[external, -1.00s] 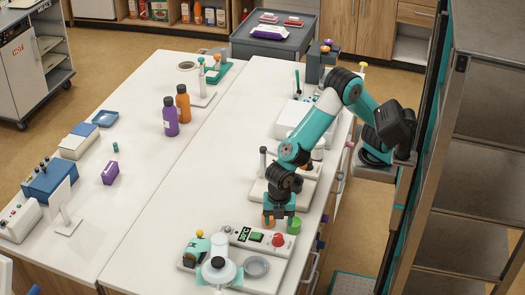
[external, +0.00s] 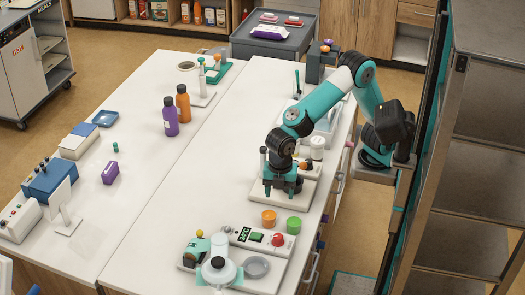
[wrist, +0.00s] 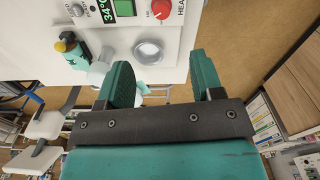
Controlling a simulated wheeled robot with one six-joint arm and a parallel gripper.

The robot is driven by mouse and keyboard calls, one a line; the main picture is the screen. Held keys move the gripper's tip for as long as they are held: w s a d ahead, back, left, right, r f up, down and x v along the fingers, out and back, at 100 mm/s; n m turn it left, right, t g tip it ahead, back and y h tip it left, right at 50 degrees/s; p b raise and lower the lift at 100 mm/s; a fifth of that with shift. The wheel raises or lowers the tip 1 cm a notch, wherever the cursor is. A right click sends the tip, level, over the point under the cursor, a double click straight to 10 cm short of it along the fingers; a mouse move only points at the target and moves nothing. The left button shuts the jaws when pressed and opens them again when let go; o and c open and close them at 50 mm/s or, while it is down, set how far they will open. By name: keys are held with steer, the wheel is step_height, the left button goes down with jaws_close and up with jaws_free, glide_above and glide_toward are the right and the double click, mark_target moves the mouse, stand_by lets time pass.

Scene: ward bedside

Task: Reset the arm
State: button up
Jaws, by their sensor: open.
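My teal and black arm reaches over the right-hand white table in the external view. My gripper (external: 283,187) hangs above a white board on the table, behind the orange cup (external: 268,217) and the green cup (external: 293,225). In the wrist view my gripper's two teal fingers (wrist: 165,88) stand apart with nothing between them.
The heater device (external: 258,240) with a green display and red knob sits at the front; its panel also shows in the wrist view (wrist: 170,25). A purple bottle (external: 170,117) and an orange bottle (external: 183,103) stand on the left table. A shelf rack (external: 475,150) stands to the right.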

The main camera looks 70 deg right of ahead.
steer(key=s+d+r+m+y, duration=0.25)
steer(key=d+m, duration=0.45)
steer(key=d, duration=0.8)
steer(key=s+d+m+y, duration=0.1)
steer(key=s+d+m, duration=0.4)
steer(key=s+d, duration=0.1)
steer(key=shift+d+r+m, duration=0.15)
steer(key=shift+d+m, duration=0.15)
steer(key=shift+m, duration=0.1)
steer(key=shift+y, duration=0.25)
